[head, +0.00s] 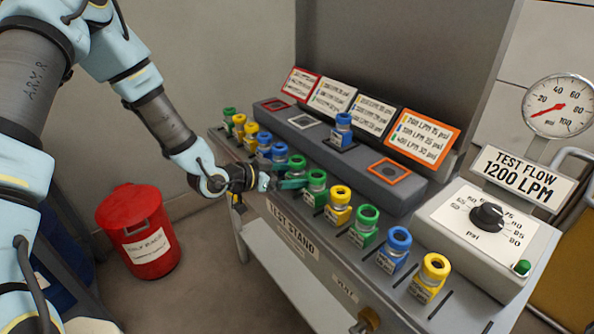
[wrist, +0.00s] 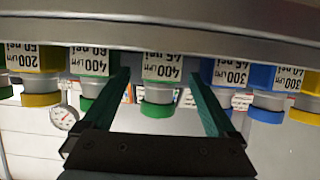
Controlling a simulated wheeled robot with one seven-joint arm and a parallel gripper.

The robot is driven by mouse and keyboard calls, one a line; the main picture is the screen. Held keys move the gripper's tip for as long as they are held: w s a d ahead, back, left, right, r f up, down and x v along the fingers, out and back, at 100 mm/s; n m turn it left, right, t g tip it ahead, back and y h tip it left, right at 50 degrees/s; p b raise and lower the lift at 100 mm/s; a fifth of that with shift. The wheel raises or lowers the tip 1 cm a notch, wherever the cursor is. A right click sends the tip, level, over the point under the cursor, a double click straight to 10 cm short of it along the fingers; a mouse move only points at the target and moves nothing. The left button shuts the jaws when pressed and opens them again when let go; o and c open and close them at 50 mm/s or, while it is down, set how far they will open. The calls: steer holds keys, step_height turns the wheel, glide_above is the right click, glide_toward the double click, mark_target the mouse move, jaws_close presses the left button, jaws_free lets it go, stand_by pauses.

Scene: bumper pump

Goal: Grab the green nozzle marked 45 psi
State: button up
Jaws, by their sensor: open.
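The green nozzle (wrist: 159,96) labelled 400 LPM 45 psi hangs upside down in the wrist view, centred between my fingers. In the head view it appears to be the green nozzle (head: 297,163) just beyond my gripper, in the row along the stand's front. My gripper (wrist: 160,76) is open, with one dark green finger on each side of this nozzle and gaps between. In the head view my gripper (head: 293,184) reaches the row from the left; its fingers partly hide the nozzle's lower part. Whether the fingertips reach past the nozzle body I cannot tell.
A green 60 psi nozzle (wrist: 92,60) and a blue 45 psi nozzle (wrist: 230,75) flank it closely. More nozzles line the test stand (head: 300,248). A raised block (head: 300,125) holds one blue nozzle (head: 343,125). A red bin (head: 140,235) stands on the floor.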

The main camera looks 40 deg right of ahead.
steer(key=shift+x, duration=1.1)
jaws_close()
